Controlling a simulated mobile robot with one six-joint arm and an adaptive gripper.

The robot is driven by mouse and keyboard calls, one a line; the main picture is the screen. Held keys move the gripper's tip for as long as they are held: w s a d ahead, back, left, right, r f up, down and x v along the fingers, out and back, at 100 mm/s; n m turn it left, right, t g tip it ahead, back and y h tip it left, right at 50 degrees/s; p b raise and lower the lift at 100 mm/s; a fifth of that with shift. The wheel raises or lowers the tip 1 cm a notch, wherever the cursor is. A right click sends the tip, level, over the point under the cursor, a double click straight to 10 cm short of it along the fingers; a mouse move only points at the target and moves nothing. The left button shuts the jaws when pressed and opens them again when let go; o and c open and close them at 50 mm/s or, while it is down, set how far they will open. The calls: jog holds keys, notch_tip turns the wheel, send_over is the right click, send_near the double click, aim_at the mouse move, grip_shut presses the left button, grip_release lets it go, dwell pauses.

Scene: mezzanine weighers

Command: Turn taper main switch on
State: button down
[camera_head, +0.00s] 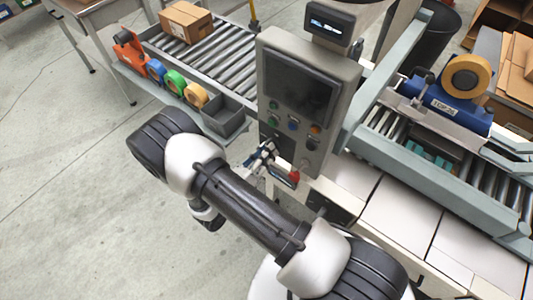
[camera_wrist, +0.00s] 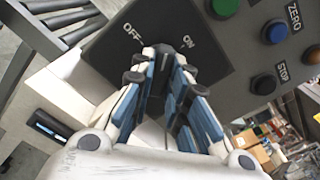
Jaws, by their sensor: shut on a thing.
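The taper main switch sits on a dark plate (camera_wrist: 125,38) on the control panel, with OFF printed at the left and ON at the right. My gripper (camera_wrist: 164,58) is shut on the switch handle, its blue-padded fingers on either side. The fingers hide most of the handle, so I cannot tell its exact angle. In the head view, my gripper (camera_head: 262,157) reaches the lower left of the grey control panel (camera_head: 340,75). The taper (camera_head: 448,98), blue with a tan tape roll, stands over the conveyor at the right.
Green (camera_wrist: 224,6), blue (camera_wrist: 275,32) and black (camera_wrist: 263,83) buttons sit beside the switch plate. A red part (camera_head: 293,176) shows close to my gripper. A roller conveyor with a carton (camera_head: 186,21), tape rolls (camera_head: 175,82) and a grey bin (camera_head: 227,114) lies behind. Open floor is at the left.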

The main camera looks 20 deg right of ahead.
jog(key=shift+m+b, duration=0.85)
jog(key=shift+m, duration=2.75)
jog(key=c, duration=1.6)
grip_release()
jog(key=shift+o, duration=0.2)
jog(key=v, duration=1.2)
